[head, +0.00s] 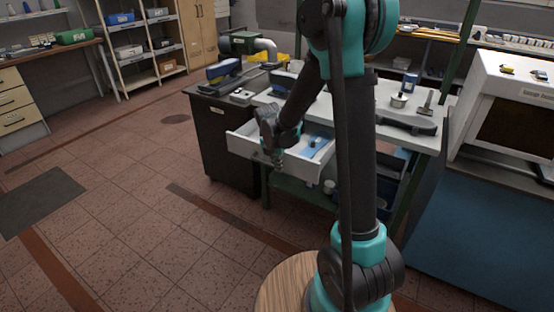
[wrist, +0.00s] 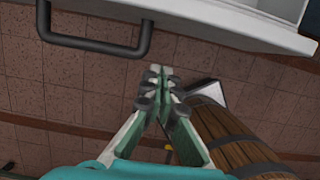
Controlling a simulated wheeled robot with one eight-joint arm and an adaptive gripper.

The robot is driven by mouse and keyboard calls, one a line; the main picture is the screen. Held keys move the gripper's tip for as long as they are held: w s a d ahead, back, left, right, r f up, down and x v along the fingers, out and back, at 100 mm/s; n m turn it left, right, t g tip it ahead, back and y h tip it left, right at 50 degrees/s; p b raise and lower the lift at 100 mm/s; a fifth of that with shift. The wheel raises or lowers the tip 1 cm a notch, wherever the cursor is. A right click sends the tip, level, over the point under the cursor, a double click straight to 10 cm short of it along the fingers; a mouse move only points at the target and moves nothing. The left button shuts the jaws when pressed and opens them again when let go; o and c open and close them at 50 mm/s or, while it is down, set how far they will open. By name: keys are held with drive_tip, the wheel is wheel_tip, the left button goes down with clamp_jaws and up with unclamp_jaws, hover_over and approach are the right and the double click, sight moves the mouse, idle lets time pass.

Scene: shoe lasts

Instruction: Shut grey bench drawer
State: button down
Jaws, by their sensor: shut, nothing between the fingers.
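The grey bench drawer (head: 245,147) stands pulled out from the bench, with its pale front facing me. In the wrist view its pale edge (wrist: 215,30) crosses the top, with a dark bar handle (wrist: 100,45) at upper left. Inside the drawer, a blue item (head: 316,142) shows in the head view. My gripper (head: 277,161) is in front of the drawer front and hides part of it. In the wrist view my gripper's fingers (wrist: 160,82) are together and empty, below the drawer edge and right of the handle. Whether they touch the drawer is unclear.
The workbench top (head: 315,108) holds several tools and containers. A dark cabinet (head: 225,150) stands left of the drawer, and a blue cabinet (head: 480,235) at right. The tiled floor (head: 130,215) to the left is open, with a dark mat (head: 42,203).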

sight(284, 161)
drive_tip(key=w+d, duration=0.1)
drive_tip(key=w+d+f, duration=0.1)
drive_tip(key=w, duration=0.1)
drive_tip(key=shift+w+d, duration=0.25)
drive_tip(key=shift+w, duration=0.1)
